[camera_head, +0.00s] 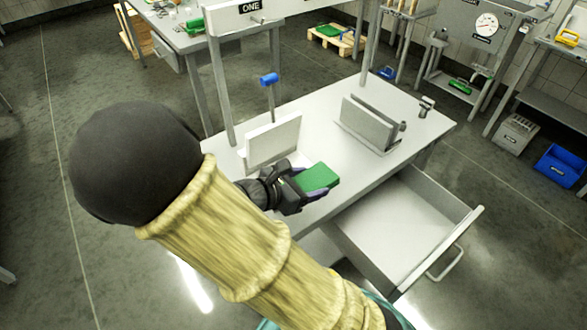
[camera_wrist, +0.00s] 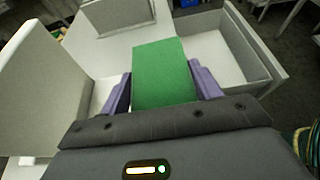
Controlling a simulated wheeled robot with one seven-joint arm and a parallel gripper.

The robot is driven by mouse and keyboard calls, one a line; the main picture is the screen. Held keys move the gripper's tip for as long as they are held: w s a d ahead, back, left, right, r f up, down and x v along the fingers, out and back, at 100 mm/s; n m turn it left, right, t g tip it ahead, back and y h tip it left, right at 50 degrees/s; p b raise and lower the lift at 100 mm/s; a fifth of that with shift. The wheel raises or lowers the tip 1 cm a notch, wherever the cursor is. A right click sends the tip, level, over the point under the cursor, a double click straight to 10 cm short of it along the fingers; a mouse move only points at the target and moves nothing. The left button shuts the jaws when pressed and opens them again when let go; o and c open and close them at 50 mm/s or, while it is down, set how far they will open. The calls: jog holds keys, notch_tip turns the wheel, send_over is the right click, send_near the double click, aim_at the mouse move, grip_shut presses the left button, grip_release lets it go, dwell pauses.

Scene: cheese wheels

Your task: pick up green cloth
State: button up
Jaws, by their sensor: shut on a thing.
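The green cloth (camera_head: 317,177) is a flat, folded block at the near edge of the white table. My gripper (camera_head: 302,187) is shut on it, with the cloth reaching out past the fingers. In the wrist view the cloth (camera_wrist: 163,72) lies between the two purple fingers of my gripper (camera_wrist: 164,92), one on each side. I cannot tell whether the cloth is touching the table or just above it.
The white table (camera_head: 335,125) has an upright white panel (camera_head: 272,142) just behind my gripper and a grey holder (camera_head: 369,125) farther right. An open, empty-looking drawer (camera_head: 400,225) juts out at the near right.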

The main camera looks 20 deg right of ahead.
jog(key=shift+s+d, duration=0.2)
jog(key=shift+s, duration=0.35)
jog(key=shift+s+d, duration=0.15)
jog(key=shift+s, duration=0.35)
jog(key=shift+s+f+b, duration=0.15)
jog(key=shift+f+b, duration=0.1)
jog(key=shift+b, duration=0.45)
jog(key=s+b, duration=0.1)
jog(key=b, duration=0.2)
jog(key=s+d+b, duration=0.2)
jog(key=s+b, duration=0.4)
jog(key=b, duration=0.4)
jog(key=shift+s+d+r, duration=0.2)
jog(key=shift+s+d, duration=0.1)
jog(key=shift+a, duration=0.15)
